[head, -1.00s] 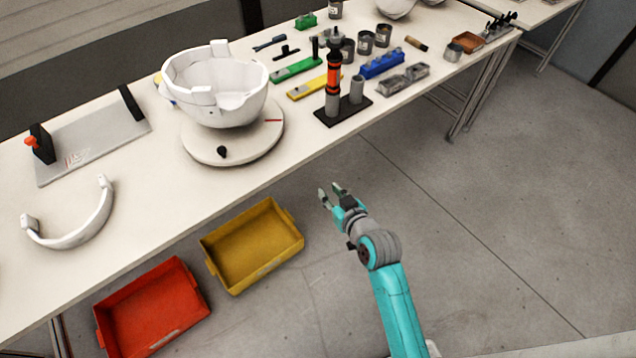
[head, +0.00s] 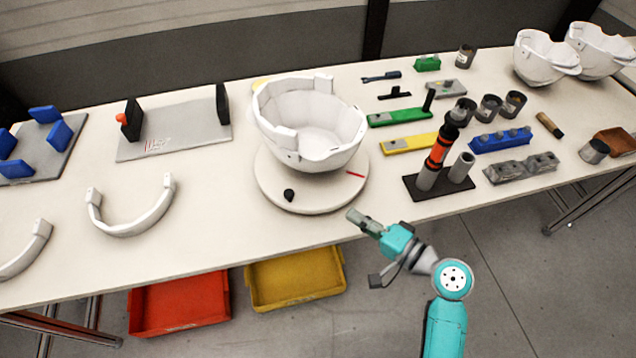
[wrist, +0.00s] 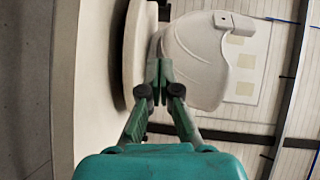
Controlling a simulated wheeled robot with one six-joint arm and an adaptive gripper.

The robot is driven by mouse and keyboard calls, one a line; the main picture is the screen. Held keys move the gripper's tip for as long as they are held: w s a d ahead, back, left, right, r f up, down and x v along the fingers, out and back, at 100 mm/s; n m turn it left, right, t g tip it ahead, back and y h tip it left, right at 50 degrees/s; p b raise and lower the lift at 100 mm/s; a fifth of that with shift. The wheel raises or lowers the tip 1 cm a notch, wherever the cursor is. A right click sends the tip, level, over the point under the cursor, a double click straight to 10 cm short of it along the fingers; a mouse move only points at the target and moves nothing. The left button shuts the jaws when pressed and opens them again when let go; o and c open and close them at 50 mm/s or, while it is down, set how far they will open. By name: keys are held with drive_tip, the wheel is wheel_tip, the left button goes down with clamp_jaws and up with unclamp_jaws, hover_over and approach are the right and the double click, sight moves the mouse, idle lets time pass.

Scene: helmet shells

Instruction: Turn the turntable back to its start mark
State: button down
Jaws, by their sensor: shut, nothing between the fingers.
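The round cream turntable (head: 325,202) sits on the table near its front edge. It has a black knob (head: 289,195) at its front left and a red mark (head: 355,174) at its right. A white helmet shell (head: 310,125) rests open side up on the turntable. My gripper (head: 352,215) is shut and empty, just off the front right of the turntable, apparently apart from it. In the wrist view the shut fingertips (wrist: 158,65) show in front of the shell (wrist: 205,60), with the turntable's rim (wrist: 137,50) to their left.
Right of the turntable stand an orange and black tool in a dark holder (head: 408,187), a yellow block (head: 400,144) and a green block (head: 390,117). A white curved band (head: 130,228) lies left. Red (head: 180,305) and yellow (head: 295,280) bins sit below the table edge.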

sight(305, 204)
drive_tip(key=shift+w+a+r, duration=0.1)
drive_tip(key=shift+w+a, duration=0.3)
drive_tip(key=shift+a, duration=0.1)
drive_tip(key=x, duration=0.8)
drive_tip(key=shift+w+a, duration=0.2)
drive_tip(key=shift+a, duration=0.15)
drive_tip(key=shift+s+a+f, duration=0.1)
drive_tip(key=shift+a+f, duration=0.05)
drive_tip(key=shift+a, duration=0.45)
drive_tip(key=shift+s+a+f, duration=0.1)
drive_tip(key=shift+a, duration=0.45)
drive_tip(key=shift+a+f, duration=0.1)
drive_tip(key=shift+a, duration=0.65)
drive_tip(key=shift+a, duration=0.15)
